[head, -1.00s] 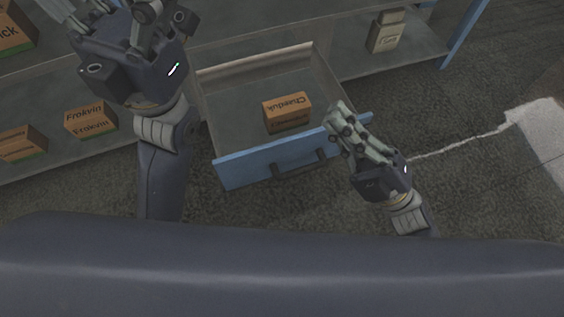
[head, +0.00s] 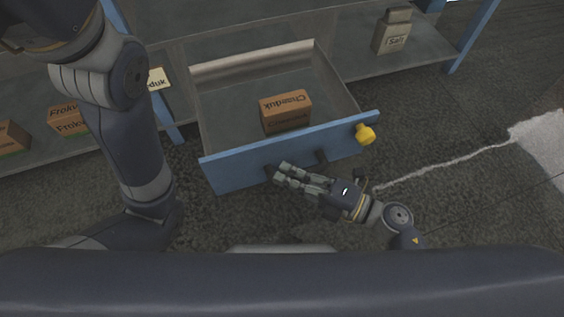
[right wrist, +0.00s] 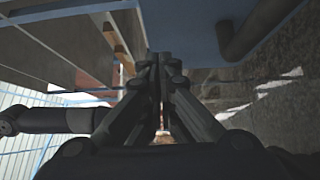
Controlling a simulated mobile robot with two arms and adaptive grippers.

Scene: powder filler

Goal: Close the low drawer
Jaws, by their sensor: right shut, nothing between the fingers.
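The low drawer (head: 222,172) is pulled out from the shelf unit, with a blue front and a dark bar handle (head: 322,157). A brown box (head: 286,112) stands inside it. My right gripper (head: 280,172) is shut and empty, in front of the drawer front near the handle's left end. Whether it touches the front or handle I cannot tell. The right wrist view shows the closed fingers (right wrist: 160,62) near a blue panel (right wrist: 190,25) and a dark bar (right wrist: 250,32). My left arm comes in at the left; its fingers are out of the picture.
A yellow knob-like thing (head: 365,134) is at the drawer front's right end. A Salt container (head: 393,32) stands on the shelf at the right. Brown boxes (head: 66,121) stand on the left shelf. Dark carpet (head: 440,130) lies open at the right.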

